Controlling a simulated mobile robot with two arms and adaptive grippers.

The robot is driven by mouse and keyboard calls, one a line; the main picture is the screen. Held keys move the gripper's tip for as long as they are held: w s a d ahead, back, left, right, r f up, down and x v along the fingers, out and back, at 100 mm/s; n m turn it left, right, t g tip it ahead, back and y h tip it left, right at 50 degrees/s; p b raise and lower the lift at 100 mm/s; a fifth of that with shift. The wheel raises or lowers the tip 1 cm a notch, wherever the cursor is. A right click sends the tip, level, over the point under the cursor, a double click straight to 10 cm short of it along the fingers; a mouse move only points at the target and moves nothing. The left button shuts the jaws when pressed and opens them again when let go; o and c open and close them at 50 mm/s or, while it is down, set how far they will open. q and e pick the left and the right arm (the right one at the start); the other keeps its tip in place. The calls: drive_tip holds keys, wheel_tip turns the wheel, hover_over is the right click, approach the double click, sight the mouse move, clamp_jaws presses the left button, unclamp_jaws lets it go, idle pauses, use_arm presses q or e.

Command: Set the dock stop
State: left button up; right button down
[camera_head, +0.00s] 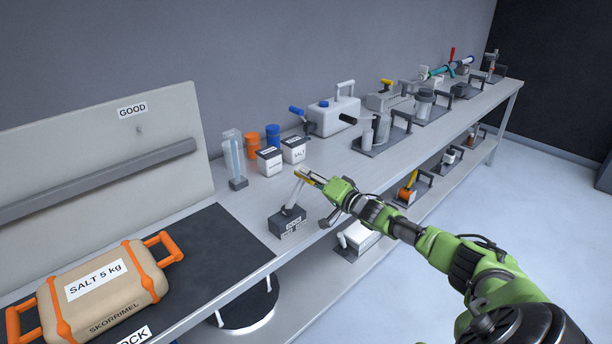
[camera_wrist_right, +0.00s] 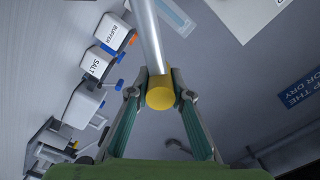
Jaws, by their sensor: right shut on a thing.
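The dock stop appears to be a dark box (camera_head: 287,222) with a pale lever (camera_head: 295,193) rising from its top, on the bench front beside the black mat. The small label on the box is too small to read surely. The lever leans slightly right and ends in a yellow knob (camera_wrist_right: 160,94). My right gripper (camera_head: 309,179) is shut on that knob; in the wrist view its fingertips (camera_wrist_right: 159,88) press it from both sides. My left gripper is not in view.
A tan "SALT 5 kg" bag (camera_head: 103,288) with orange handles lies on the black mat (camera_head: 222,238). A clear column (camera_head: 234,160), white "SALT" box (camera_head: 294,150) and another white box (camera_head: 270,161) stand behind the lever. Several devices line the bench to the right.

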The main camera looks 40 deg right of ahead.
drive_tip(key=c, duration=1.8)
unclamp_jaws()
drive_tip(key=shift+s+d+f, duration=0.1)
drive_tip(key=shift+f, duration=0.3)
drive_tip(key=shift+c, duration=0.2)
drive_tip(key=shift+r, duration=0.1)
drive_tip(key=s+d, duration=0.1)
drive_tip(key=s, duration=1)
drive_tip(key=shift+s, duration=0.4)
